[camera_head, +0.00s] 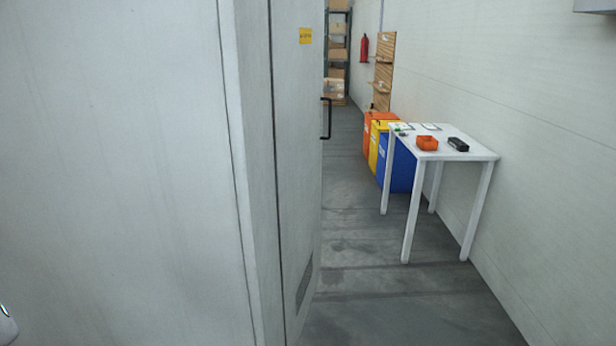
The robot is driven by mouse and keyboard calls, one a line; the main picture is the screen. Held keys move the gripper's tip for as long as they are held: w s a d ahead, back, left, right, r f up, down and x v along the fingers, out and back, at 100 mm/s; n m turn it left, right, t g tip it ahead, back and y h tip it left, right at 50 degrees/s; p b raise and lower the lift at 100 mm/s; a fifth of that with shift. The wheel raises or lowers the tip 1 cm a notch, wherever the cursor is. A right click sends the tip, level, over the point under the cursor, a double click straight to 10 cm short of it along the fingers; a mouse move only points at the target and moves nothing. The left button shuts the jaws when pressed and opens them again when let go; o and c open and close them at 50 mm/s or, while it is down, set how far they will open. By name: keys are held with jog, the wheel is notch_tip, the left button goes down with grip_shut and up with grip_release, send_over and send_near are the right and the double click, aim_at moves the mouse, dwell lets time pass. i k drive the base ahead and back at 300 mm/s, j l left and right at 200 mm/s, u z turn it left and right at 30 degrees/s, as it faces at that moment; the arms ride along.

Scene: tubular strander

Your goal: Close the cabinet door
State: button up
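The tall pale grey cabinet (120,150) fills the left half of the view, close to me. Its door (295,170) shows at a steep angle at the cabinet's right side, with a yellow label near the top and a dark vent low down. A black bar handle (326,118) sticks out from the door toward the aisle. A dark seam runs down along the door's near edge. I cannot tell how far the door stands open. My gripper is not in view; a small white rounded piece at the lower left edge may be part of my arm.
A white table (462,146) with an orange bin (427,143) and a black device (458,144) stands against the right wall. Blue, yellow and orange containers (397,165) stand behind it. Shelving with boxes (338,55) is at the back. The grey floor between cabinet and table is clear.

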aim_at(295, 28)
jog(key=i+l+z, duration=0.8)
jog(key=i+z, duration=0.15)
jog(key=i+u, duration=0.35)
jog(key=i, duration=0.2)
jog(key=i+l+u, duration=0.2)
jog(key=i+u, duration=0.2)
jog(key=i, duration=0.15)
jog(key=i+u, duration=0.3)
jog(key=i, duration=0.55)
